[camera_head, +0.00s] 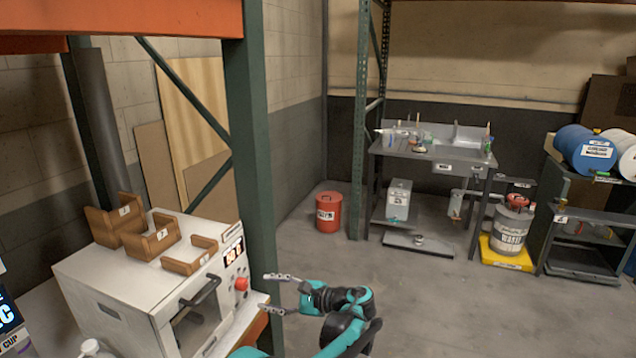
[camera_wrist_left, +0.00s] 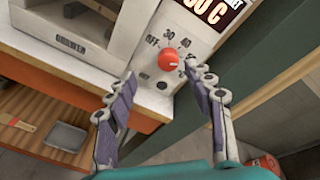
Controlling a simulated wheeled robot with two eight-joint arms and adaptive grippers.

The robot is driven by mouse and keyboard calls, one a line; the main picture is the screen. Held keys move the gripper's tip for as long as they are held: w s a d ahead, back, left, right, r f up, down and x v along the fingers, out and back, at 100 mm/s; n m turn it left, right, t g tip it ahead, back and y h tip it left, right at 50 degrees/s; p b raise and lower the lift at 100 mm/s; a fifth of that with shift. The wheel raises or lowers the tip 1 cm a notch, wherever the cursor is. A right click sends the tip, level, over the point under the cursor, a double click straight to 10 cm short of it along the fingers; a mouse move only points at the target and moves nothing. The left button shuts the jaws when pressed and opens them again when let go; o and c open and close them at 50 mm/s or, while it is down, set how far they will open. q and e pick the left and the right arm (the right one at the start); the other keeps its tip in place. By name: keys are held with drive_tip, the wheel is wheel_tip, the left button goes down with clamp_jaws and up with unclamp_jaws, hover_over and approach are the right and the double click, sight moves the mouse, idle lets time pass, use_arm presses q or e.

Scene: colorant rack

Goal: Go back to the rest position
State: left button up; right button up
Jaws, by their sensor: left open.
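My left gripper (camera_head: 274,293) is open in front of the right side of a white machine's front panel, with its fingers pointing left toward it. In the left wrist view, the two fingers of the left gripper (camera_wrist_left: 162,100) are spread apart with nothing between them. The red knob (camera_wrist_left: 168,59) of the machine lies just beyond the fingertips, apart from them as far as I can tell. The knob (camera_head: 241,284) also shows in the head view. My right gripper is in neither view.
The white machine (camera_head: 84,291) carries several brown wooden holders (camera_head: 158,238) on top. A green rack post (camera_head: 252,160) stands close behind my left gripper. A red bin (camera_head: 328,212), a grey workbench (camera_head: 437,152) and a yellow tray (camera_head: 505,255) stand farther back. The floor between is clear.

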use_arm(q)
drive_tip(key=s+a+r+n+h, duration=0.1)
drive_tip(key=s+a+n+h, duration=0.25)
drive_tip(key=s, duration=0.45)
drive_tip(key=s+a+r+n+h, duration=0.1)
drive_tip(key=s+a+n+h, duration=0.1)
drive_tip(key=s+a+h, duration=0.45)
drive_tip(key=s+d+f+n+h, duration=0.1)
drive_tip(key=s+d+f+n, duration=0.1)
drive_tip(key=s, duration=0.4)
drive_tip(key=s+d+f+n+t+h, duration=0.1)
drive_tip(key=s+f+n+h, duration=0.1)
drive_tip(key=s, duration=0.3)
drive_tip(key=s+d+f+n+h, duration=0.1)
drive_tip(key=s+d+f+n, duration=0.1)
drive_tip(key=s+n, duration=0.2)
drive_tip(key=s, duration=0.2)
drive_tip(key=shift+s+d+t+h, duration=0.3)
drive_tip(key=shift+s+h, duration=0.05)
drive_tip(key=shift+h, duration=0.05)
